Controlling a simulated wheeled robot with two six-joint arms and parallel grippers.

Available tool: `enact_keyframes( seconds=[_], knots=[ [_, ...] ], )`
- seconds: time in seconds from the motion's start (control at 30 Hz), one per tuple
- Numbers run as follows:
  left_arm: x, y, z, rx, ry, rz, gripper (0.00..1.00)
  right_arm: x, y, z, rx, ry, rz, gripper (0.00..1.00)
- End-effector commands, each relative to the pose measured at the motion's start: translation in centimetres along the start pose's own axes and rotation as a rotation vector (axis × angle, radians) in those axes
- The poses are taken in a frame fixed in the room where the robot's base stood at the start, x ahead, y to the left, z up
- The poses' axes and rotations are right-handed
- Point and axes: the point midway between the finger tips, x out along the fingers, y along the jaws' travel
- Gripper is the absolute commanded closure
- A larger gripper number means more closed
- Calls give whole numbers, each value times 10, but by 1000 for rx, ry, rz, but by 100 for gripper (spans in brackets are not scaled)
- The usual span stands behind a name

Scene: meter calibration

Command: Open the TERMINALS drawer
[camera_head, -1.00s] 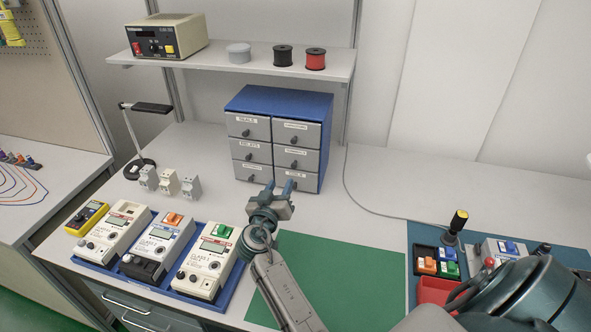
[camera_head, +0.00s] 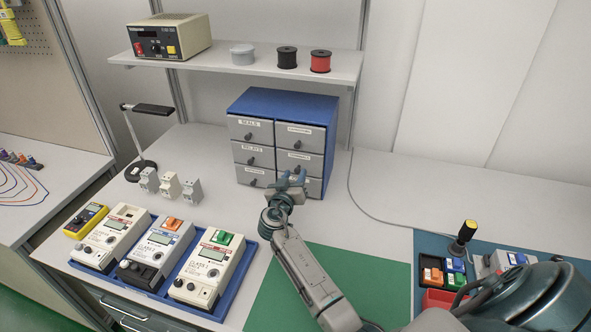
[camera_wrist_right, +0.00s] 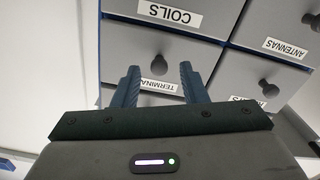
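The blue cabinet (camera_head: 312,107) with grey labelled drawers stands at the back of the bench. The TERMINALS drawer (camera_head: 310,160) is the middle one of the right column and looks shut. In the right wrist view, which is upside down, its label is partly covered by my gripper and its dark knob (camera_wrist_right: 158,65) shows between the finger directions. My right gripper (camera_head: 291,177) is open in front of the cabinet's right column; in the right wrist view its two fingers (camera_wrist_right: 157,82) are apart and empty, and contact with the knob cannot be told. My left gripper is out of view.
The COILS drawer (camera_wrist_right: 190,40) is below TERMINALS. RELAYS (camera_head: 253,155) and ANTENNAS drawers are to the left. Meters sit in a blue tray (camera_head: 236,297) at front left. A green mat (camera_head: 370,275) lies in front. A shelf (camera_head: 220,64) is above the cabinet.

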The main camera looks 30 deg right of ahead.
Motion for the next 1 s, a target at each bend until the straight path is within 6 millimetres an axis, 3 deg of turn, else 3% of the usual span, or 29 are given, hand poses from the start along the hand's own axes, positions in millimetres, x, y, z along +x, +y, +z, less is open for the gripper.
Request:
enact_keyframes(
  seconds=[0.13,0.47,0.67,0.87,1.0],
  knots=[
    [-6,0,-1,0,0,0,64,13,0,-1,0,0,1,61],
    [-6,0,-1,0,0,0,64,16,0,1,1,-1,1,61],
    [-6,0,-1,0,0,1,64,16,0,0,1,0,1,100],
    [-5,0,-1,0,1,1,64,16,0,1,1,0,1,100],
    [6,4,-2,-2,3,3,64,16,-1,4,3,1,1,100]
  ],
)
